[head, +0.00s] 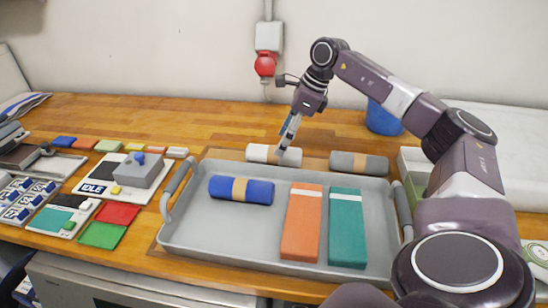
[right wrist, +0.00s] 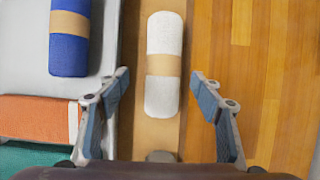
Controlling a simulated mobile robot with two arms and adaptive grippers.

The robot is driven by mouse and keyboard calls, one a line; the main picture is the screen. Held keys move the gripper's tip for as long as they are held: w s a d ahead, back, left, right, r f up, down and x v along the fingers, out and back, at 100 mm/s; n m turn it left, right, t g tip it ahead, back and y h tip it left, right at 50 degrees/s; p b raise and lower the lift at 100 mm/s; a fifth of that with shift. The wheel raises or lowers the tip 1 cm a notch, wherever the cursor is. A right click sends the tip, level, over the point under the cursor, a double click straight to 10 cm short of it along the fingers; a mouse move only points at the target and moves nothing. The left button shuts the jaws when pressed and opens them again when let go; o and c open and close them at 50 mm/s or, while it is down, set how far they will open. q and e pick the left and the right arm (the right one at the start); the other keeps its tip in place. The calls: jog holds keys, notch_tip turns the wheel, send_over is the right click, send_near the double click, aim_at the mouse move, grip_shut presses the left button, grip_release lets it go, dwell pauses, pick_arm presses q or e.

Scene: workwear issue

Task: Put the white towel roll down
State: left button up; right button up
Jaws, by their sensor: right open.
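The white towel roll (head: 257,152) with a tan band lies on its side behind the grey tray (head: 225,228), partly hidden by my right gripper (head: 287,138) in the head view. In the right wrist view the white towel roll (right wrist: 165,35) lies on a tan strip beside the tray (right wrist: 104,50). My right gripper (right wrist: 158,78) is open above it, with the fingers on either side of the roll and apart from it. My left gripper is not in view.
A grey roll (head: 343,162) lies right of the white one. The tray holds a blue roll (head: 225,188), an orange folded towel (head: 300,228) and a teal one (head: 347,232). A blue container (head: 382,120) stands behind. Bare wooden table (head: 190,115) lies behind the rolls.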

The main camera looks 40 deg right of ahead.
jog(key=x, duration=0.2)
jog(key=p+x, duration=0.1)
jog(key=x, duration=0.2)
jog(key=shift+w+d+f, duration=0.1)
jog(key=shift+w+d, duration=0.05)
jog(key=shift+w, duration=0.15)
jog(key=shift+c, duration=0.3)
jog(key=c, duration=1.3)
jog(key=shift+o, duration=0.2)
